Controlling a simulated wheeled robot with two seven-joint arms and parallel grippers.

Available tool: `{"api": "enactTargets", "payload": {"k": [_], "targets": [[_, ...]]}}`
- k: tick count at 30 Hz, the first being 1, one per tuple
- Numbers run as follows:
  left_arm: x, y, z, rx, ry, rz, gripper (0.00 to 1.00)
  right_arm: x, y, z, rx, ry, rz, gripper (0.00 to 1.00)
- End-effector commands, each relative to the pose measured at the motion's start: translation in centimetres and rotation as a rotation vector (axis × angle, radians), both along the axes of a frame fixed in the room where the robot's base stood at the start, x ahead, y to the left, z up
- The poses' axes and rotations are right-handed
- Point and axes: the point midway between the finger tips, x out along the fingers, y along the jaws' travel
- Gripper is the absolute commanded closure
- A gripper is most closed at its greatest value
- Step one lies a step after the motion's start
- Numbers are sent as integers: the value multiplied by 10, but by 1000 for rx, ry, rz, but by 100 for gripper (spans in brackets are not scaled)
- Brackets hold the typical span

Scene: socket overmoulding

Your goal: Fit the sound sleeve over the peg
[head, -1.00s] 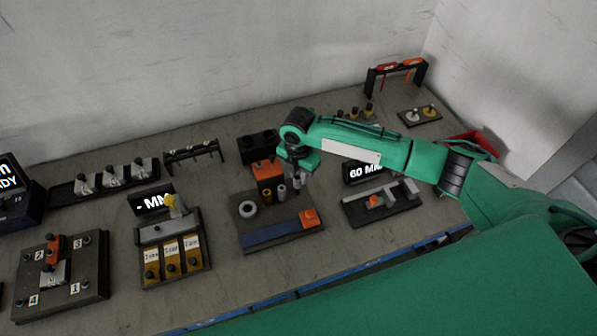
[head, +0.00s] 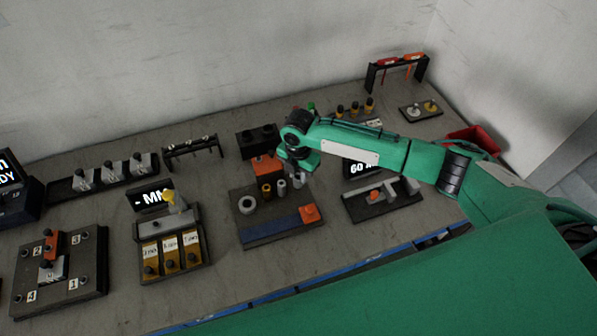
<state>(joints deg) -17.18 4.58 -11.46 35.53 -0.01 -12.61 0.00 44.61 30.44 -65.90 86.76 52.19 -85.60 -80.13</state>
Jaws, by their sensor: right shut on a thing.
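My right gripper (head: 297,177) points down over the back right part of a dark fixture board (head: 285,235). It is shut on a small grey piece, mostly hidden by the fingers; I cannot tell whether it is a sleeve or whether it touches the board. Just left of it a grey upright cylinder (head: 282,187) and a gold-brown one (head: 266,191) stand on the board. A pale ring (head: 247,205) lies at the board's left. Which piece is the sound sleeve or the peg cannot be told at this size. My left gripper is not in view.
The board also carries an orange block (head: 309,214) and a blue strip (head: 270,230). A black and orange box (head: 259,146) stands behind. A grey-block fixture (head: 385,200) is at right, and a yellow-knobbed station (head: 172,235) at left.

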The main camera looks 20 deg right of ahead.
Motion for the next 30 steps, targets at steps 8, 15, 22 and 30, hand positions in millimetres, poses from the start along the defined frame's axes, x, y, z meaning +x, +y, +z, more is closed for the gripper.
{"api": "enactTargets", "payload": {"k": [8,15,22,30], "targets": [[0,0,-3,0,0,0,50,0,0,-8,0,0,0,92],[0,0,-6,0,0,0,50,0,0,-14,1,1,0,92],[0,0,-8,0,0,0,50,0,0,-19,1,1,0,92],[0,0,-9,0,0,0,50,0,0,-22,1,-1,0,50]]}}
